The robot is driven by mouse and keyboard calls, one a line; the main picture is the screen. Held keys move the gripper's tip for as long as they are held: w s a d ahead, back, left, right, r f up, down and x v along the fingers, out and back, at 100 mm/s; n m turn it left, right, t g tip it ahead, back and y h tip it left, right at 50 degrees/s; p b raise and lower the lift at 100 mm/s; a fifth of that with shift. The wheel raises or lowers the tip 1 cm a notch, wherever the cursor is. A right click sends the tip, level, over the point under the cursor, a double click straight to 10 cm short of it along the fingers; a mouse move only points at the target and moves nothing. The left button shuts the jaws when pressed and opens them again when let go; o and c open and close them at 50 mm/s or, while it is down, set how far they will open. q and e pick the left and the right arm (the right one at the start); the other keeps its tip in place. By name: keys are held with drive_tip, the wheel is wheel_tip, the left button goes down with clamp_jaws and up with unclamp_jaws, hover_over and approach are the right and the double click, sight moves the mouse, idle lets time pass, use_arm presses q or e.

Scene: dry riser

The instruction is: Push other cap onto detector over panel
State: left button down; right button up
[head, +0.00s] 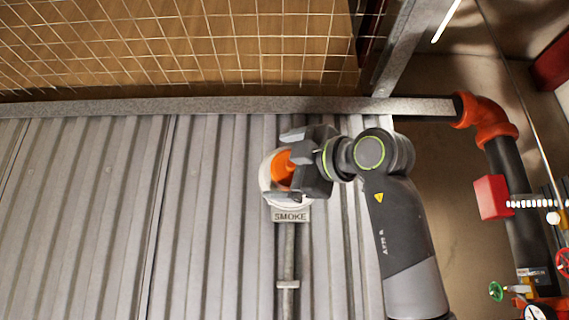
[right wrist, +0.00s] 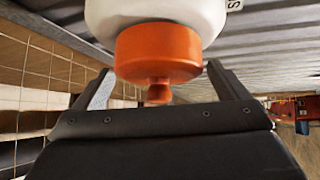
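The white detector (head: 267,182) is on the corrugated panel, above a label reading SMOKE (head: 290,216). An orange cap (head: 283,170) sits against its face, and its small knob points toward my right gripper. In the right wrist view the cap (right wrist: 158,52) meets the white detector (right wrist: 160,12) with no visible gap. My right gripper (head: 298,162) is open, with its fingers apart on either side of the cap. The fingertips are partly hidden, so I cannot tell whether they touch it. My left gripper is not in view.
A conduit (head: 288,260) runs down the corrugated panel (head: 90,220) below the detector. A metal beam (head: 200,106) and wire mesh (head: 200,45) lie above. A dark pipe with an orange elbow (head: 486,120), a red box (head: 491,197) and valves stand at right.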

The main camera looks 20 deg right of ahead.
drive_tip(key=shift+s+d+f+b, duration=0.15)
drive_tip(key=shift+s+d+b, duration=0.05)
drive_tip(key=shift+s+b, duration=0.25)
drive_tip(key=b+v, duration=0.9)
drive_tip(key=v, duration=0.7)
drive_tip(key=shift+s, duration=0.2)
